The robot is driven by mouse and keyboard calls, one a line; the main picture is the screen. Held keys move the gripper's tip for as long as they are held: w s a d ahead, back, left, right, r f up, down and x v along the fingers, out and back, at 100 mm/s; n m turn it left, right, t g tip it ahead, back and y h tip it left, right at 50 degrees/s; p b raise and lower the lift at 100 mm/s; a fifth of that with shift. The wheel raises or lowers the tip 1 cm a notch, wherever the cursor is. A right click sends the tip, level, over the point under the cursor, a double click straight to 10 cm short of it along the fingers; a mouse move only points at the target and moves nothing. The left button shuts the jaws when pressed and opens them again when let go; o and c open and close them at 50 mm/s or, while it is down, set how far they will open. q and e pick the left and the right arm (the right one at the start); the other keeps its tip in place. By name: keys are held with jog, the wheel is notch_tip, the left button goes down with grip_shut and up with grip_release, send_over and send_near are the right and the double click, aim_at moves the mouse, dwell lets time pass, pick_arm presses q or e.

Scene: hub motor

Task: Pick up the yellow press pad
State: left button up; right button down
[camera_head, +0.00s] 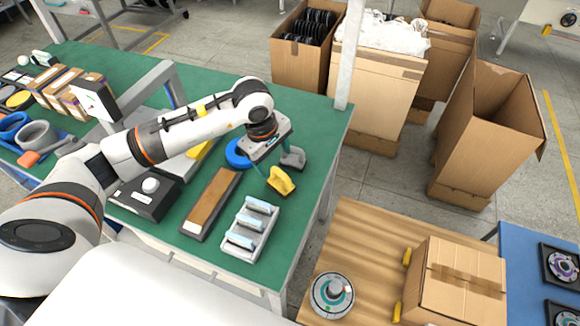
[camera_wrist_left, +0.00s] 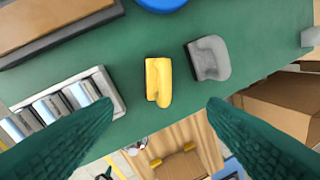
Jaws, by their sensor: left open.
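The yellow press pad (camera_head: 280,181) lies on the green table near its right edge, below my left gripper in the head view. In the left wrist view the yellow pad (camera_wrist_left: 158,82) sits near the middle, ahead of and between the fingertips. My left gripper (camera_head: 265,166) is open and empty above the table. Its two green fingers (camera_wrist_left: 160,108) stand wide apart in the wrist view, with a gap to the pad. My right gripper is not in view.
A grey pad (camera_wrist_left: 208,59) lies right beside the yellow one. A white rack with silver cylinders (camera_head: 250,228), a brown board in a dark tray (camera_head: 211,203) and a blue ring (camera_head: 237,154) lie close by. A white post (camera_head: 347,60) stands at the table's far right corner.

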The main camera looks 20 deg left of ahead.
pick_arm(q)
jog(key=p, duration=0.2)
send_over(280, 183)
jog(key=s, duration=0.2)
jog(key=f, duration=0.6)
jog(key=shift+w, duration=0.2)
jog(key=shift+w+f, duration=0.15)
jog(key=shift+f, duration=0.1)
jog(key=f, duration=0.1)
jog(key=f+p, duration=0.2)
jog(key=f, duration=0.1)
jog(key=shift+w+f, duration=0.1)
jog(key=shift+w, duration=0.25)
jog(key=shift+w+f, duration=0.15)
jog(key=shift+f, duration=0.25)
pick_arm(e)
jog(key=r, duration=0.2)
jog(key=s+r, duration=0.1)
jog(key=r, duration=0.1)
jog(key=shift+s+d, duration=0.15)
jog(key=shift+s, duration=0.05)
pick_arm(q)
jog(key=shift+c, duration=0.6)
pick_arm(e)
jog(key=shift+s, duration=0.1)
